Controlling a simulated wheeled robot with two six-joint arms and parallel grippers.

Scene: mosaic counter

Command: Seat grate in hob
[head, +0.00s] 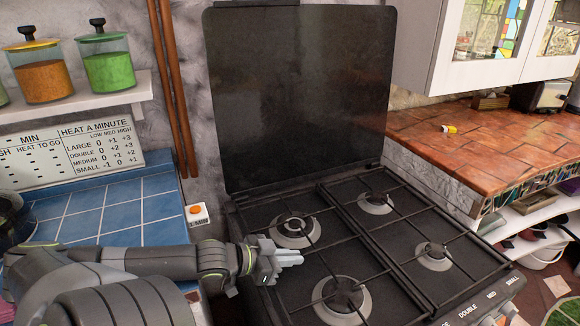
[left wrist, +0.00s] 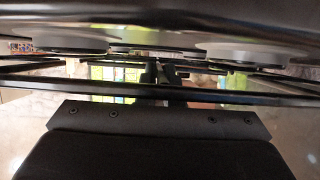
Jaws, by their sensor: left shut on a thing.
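The black hob (head: 308,195) tops the stove and has several round burners. A left grate of thin black bars (head: 340,244) lies over its left burners, and a right grate (head: 408,210) lies over the right ones. My left gripper (head: 286,259) comes in from the left and is shut on the left grate near its left side. In the left wrist view, the gripper fingers (left wrist: 163,75) reach to dark bars (left wrist: 200,97) close to the burners (left wrist: 72,38). I cannot tell whether the left grate sits fully flat. My right gripper is not in view.
The upright black lid (head: 300,95) stands behind the hob. A terracotta counter (head: 480,145) on the right is mostly clear.

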